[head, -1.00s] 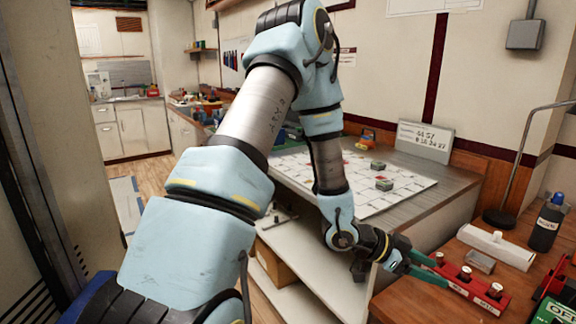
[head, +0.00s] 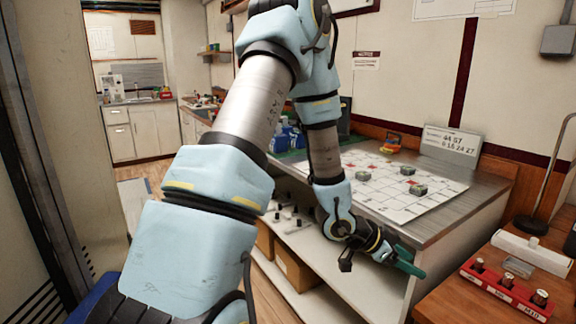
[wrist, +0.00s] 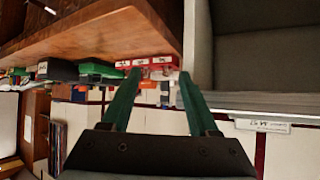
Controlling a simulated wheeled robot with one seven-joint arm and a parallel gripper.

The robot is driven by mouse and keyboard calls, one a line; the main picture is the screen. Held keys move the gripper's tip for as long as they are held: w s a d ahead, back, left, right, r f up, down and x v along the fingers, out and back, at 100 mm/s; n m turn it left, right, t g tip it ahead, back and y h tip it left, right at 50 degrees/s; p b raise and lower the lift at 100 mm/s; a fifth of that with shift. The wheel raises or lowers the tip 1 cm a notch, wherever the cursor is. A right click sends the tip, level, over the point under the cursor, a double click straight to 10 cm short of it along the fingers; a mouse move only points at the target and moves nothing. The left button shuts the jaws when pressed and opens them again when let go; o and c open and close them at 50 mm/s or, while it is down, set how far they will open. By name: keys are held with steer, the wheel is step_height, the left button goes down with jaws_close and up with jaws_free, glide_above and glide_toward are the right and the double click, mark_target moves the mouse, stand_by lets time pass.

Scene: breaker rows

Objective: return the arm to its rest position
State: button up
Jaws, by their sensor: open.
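My gripper (head: 408,262) is at the end of my light-blue arm, in front of the metal-topped workbench and left of the wooden table. In the wrist view its two green fingers (wrist: 152,98) stand apart with nothing between them. In the head view the fingers overlap, and nothing is seen held. My arm reaches from the lower left, up over the top edge and down to the gripper. No mark of a rest position shows.
The workbench bears a white gridded board (head: 400,190) with small blocks and a sign (head: 450,146). The wooden table (head: 455,305) bears a red rack with several plugs (head: 503,292), a white box (head: 531,252) and a lamp stand. Shelves (head: 330,262) open below the bench. Floor is clear at left.

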steer(key=w+a+r+n+t+y, duration=0.2)
steer(key=w+a+n+y, duration=0.2)
steer(key=a, duration=0.7)
steer(key=w+a+r+n+t+y, duration=0.2)
steer(key=w+a+n+y, duration=0.2)
steer(key=a, duration=0.6)
steer(key=s+a+r+n+g+y, duration=0.1)
steer(key=s+a+r+n, duration=0.1)
steer(key=s+a+n, duration=0.2)
steer(key=s+a+r+n+g+y, duration=0.1)
steer(key=s+a+n, duration=0.3)
steer(key=a, duration=0.5)
steer(key=shift+s+a+r+g+y, duration=0.15)
steer(key=shift+s+r+g+y, duration=0.25)
steer(key=shift+s+r+g, duration=0.45)
steer(key=shift+s, duration=0.15)
